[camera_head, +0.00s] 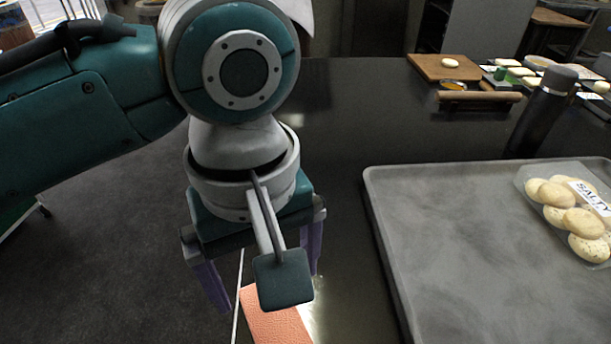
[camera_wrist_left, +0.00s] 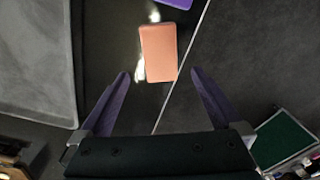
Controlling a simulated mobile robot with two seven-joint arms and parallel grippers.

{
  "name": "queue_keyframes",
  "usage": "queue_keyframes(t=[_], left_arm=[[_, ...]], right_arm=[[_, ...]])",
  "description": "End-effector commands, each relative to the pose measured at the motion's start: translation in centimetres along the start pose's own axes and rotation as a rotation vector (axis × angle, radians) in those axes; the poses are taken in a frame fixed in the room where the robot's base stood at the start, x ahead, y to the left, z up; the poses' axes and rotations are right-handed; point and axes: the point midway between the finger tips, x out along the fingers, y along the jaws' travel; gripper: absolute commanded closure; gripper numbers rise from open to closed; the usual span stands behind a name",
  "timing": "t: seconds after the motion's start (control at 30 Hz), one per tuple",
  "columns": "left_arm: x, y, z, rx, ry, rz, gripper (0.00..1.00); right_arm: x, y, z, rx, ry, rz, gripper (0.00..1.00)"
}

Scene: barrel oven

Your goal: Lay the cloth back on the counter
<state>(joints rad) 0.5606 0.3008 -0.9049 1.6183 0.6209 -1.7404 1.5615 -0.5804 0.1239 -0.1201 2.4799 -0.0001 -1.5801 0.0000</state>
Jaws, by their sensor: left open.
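The salmon-orange cloth (camera_head: 275,322) lies flat on the dark counter (camera_head: 345,285), close to its left edge, in the head view. It also shows in the left wrist view (camera_wrist_left: 158,52) as a small rectangle. My left gripper (camera_head: 268,290) is above the counter edge and points down. In the left wrist view its purple fingers (camera_wrist_left: 160,74) are spread apart with nothing between them, and the cloth appears below and beyond the tips. My left arm hides part of the cloth in the head view.
A grey tray (camera_head: 385,215) with a bag of buns labelled SALTY (camera_head: 568,210) stands on the right. A dark bottle (camera_head: 540,112) and a wooden board (camera_head: 440,66) are farther back. A purple thing (camera_wrist_left: 175,4) shows at the wrist view's top edge. Left of the counter is floor.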

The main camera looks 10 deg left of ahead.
Motion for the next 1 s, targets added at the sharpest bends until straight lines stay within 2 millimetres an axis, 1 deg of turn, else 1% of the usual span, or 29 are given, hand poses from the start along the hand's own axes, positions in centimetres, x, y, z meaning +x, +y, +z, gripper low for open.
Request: queue_keyframes(t=[0.03, 0.1, 0.27, 0.37, 0.5, 0.57, 0.67, 0.73, 0.8, 0.9, 1.0], left_arm=[[-0.8, 0.1, 0.0, 0.001, 0.001, 0.003, 0.00], [-1.3, 0.0, 0.0, 0.000, 0.001, 0.002, 0.00], [-1.6, 0.0, 0.1, 0.006, -0.001, 0.003, 0.00], [-1.2, 0.1, 1.3, 0.068, -0.021, 0.038, 0.00], [-0.7, -0.1, 4.5, 0.276, -0.047, 0.174, 0.00], [-0.7, -0.8, 5.4, 0.375, -0.027, 0.242, 0.00], [-0.8, -3.0, 5.8, 0.517, 0.054, 0.306, 0.00], [-0.8, -5.5, 5.4, 0.599, 0.127, 0.301, 0.00], [-1.0, -8.2, 4.8, 0.670, 0.192, 0.263, 0.00], [-1.4, -11.7, 4.1, 0.754, 0.259, 0.186, 0.00], [-1.7, -14.0, 3.6, 0.810, 0.294, 0.125, 0.00]], right_arm=[[-0.3, 0.0, -0.1, 0.000, 0.000, 0.000, 0.00], [-0.3, 0.0, -0.1, 0.000, 0.000, 0.000, 0.00], [-0.3, 0.0, -0.1, 0.000, 0.000, 0.000, 0.00], [-0.3, 0.0, -0.1, 0.000, 0.001, 0.000, 0.00], [-0.3, 0.0, -0.2, 0.001, 0.001, 0.000, 0.00], [-0.3, 0.0, -0.2, 0.001, 0.002, 0.000, 0.00], [-0.3, 0.0, -0.2, 0.001, 0.002, -0.001, 0.00], [-0.3, -0.1, -0.2, 0.002, 0.002, -0.002, 0.00], [-0.3, -0.1, -0.2, 0.003, 0.002, -0.003, 0.00], [-0.3, -0.1, -0.2, 0.004, 0.001, -0.003, 0.00], [-0.3, -0.1, -0.2, 0.005, 0.001, -0.004, 0.00]])
